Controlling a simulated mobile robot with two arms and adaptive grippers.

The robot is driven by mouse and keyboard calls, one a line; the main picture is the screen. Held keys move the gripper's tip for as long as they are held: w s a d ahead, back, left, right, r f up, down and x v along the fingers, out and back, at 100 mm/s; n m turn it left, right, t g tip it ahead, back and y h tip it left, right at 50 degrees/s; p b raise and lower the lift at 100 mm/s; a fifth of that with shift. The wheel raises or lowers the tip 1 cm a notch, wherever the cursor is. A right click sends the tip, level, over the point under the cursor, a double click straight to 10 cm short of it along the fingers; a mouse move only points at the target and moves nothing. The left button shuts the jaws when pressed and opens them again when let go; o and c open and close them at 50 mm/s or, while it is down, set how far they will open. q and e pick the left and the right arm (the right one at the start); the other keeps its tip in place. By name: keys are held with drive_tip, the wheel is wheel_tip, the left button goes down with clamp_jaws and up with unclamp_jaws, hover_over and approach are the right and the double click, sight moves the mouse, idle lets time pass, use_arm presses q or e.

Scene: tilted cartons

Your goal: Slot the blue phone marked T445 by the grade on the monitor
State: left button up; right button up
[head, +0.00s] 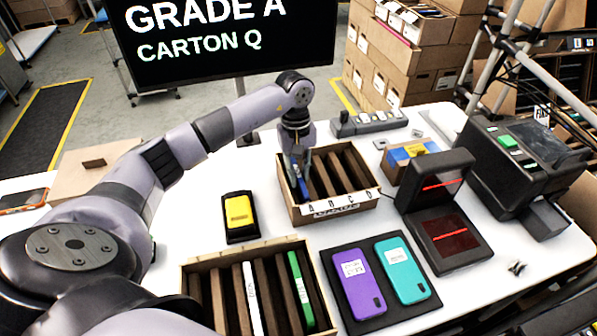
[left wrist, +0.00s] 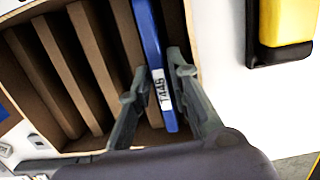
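The monitor (head: 225,40) reads GRADE A, CARTON Q. A tilted carton (head: 340,208) has slots marked A, B, C, D along its front; its larger label is too blurred to read. My left gripper (head: 299,172) points down at its leftmost slot, A. The blue phone (head: 304,188) stands on edge in that slot between the fingers. In the left wrist view, my left gripper (left wrist: 158,70) has a fingertip against each side of the blue phone (left wrist: 150,35), whose white label reads about T445, last digit unclear. My right gripper is not in view.
A nearer carton (head: 222,252) holds a white and a green phone. Purple (head: 358,284) and teal (head: 408,271) phones lie on a black mat (head: 374,241). A yellow-and-black device (head: 239,216), a red-lined scanner (head: 447,238) and a printer (head: 520,165) stand around.

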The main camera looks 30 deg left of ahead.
use_arm(q)
drive_tip(key=o, duration=0.3)
drive_tip(key=shift+o, duration=0.2)
wheel_tip(320, 180, up, 12)
drive_tip(key=w+a, duration=0.1)
idle(0.4)
wheel_tip(320, 180, up, 7)
drive_tip(key=p, duration=0.4)
drive_tip(key=shift+p, duration=0.4)
drive_tip(key=shift+f, duration=0.15)
